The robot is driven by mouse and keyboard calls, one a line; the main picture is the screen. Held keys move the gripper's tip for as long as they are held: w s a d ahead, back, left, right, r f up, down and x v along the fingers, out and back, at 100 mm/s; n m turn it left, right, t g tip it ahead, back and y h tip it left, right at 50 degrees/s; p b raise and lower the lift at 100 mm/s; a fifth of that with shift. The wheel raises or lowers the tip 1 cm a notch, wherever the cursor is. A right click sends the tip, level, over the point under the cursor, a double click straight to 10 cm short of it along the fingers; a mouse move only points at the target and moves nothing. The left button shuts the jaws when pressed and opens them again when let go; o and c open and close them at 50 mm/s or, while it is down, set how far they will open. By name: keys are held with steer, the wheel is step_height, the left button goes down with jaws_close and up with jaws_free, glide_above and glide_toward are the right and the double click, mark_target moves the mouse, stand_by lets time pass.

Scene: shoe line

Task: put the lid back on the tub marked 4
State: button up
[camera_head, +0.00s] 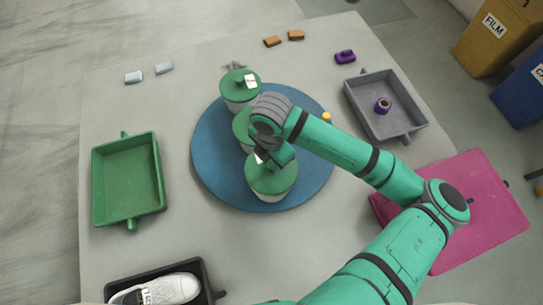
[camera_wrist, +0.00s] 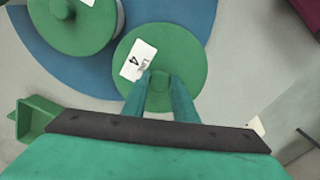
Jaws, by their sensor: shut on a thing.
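A green round lid (camera_wrist: 190,60) with a white tag reading 4 sits in the middle of the wrist view. My gripper (camera_wrist: 160,82) is shut on the lid's knob. In the head view this lid (camera_head: 283,181) is at the front of the blue round turntable (camera_head: 212,165), over a white tub (camera_head: 271,198). The lid looks level and in line with the tub; I cannot tell whether a small gap lies between them. My gripper (camera_head: 266,163) is above it, partly hidden by my wrist. The tub's own marking is not readable.
Two more green-lidded tubs stand on the turntable: one at the back (camera_head: 238,92), one in the middle (camera_head: 241,128) partly behind my arm. A green tray (camera_head: 97,190) is at left, a grey tray (camera_head: 365,115) at right, a black tray (camera_head: 208,280) with a shoe at front left.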

steer(key=shift+f, duration=2)
steer(key=shift+f, duration=0.1)
stand_by(0.8)
steer(key=o, duration=1.6)
steer(key=shift+r, duration=3.5)
